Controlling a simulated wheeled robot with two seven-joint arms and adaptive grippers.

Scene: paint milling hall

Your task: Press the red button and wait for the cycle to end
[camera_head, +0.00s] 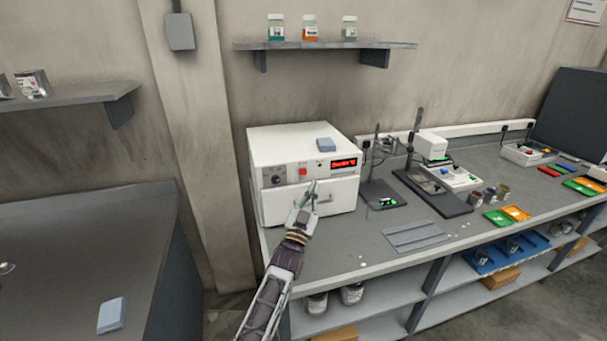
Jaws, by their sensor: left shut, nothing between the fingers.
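A white box-shaped machine (285,145) stands at the left end of the grey workbench. Its upper front strip carries a red button (303,171), a dark knob (276,179) and a lit red display (343,163) whose text is too small to read. A door with a handle is below the strip. My left gripper (314,183) is shut and empty in front of the machine. Its tips appear just right of and slightly below the red button; I cannot tell whether they touch the front. My right gripper is not in view.
A wall shelf (320,45) holds jars above.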

